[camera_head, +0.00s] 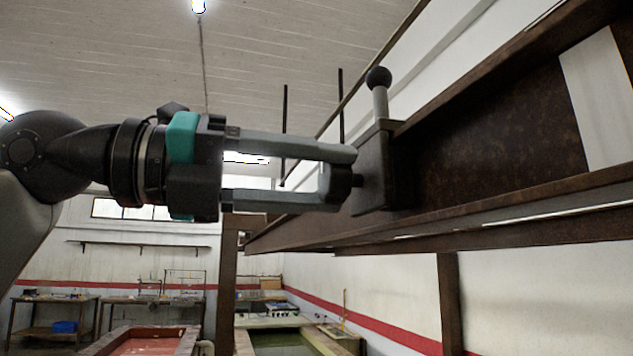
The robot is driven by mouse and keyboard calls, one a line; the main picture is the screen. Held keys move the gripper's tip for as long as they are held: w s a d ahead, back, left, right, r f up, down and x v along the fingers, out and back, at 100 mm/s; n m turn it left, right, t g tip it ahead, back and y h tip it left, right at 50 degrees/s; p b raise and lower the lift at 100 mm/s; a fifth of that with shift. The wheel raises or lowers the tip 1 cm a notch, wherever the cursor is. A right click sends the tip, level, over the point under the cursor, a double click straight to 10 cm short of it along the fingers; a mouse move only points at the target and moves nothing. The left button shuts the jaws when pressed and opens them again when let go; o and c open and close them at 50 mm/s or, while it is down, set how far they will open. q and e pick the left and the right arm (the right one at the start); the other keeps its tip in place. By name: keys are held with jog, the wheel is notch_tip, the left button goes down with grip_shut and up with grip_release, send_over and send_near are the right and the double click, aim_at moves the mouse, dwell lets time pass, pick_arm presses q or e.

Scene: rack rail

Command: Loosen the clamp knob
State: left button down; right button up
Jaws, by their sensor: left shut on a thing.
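The clamp knob (338,183) is a dark round knob on the left face of the dark clamp block (374,172). A grey post with a black ball handle (379,78) stands up from the block. My left gripper (345,180) comes in level from the left, its two long grey fingers above and below the knob, shut on it. The fingers hide part of the knob's upper and lower edges. My right gripper is not in view.
The rail runs from the block to the upper right, with a pale plate (598,98) on it. A brown upright post (449,300) stands below. Work tables (150,300) and a red-topped tank (150,342) are far off.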

pick_arm(q)
jog(key=n+b, duration=0.1)
jog(key=n, duration=0.4)
jog(key=shift+a+r+n, duration=0.1)
jog(key=shift+n, duration=0.3)
jog(key=n+b, duration=0.1)
jog(key=n, duration=0.3)
jog(key=shift+n, duration=0.4)
jog(key=shift+c, duration=1.5)
grip_release()
jog(key=b+v, duration=0.2)
jog(key=v, duration=1.3)
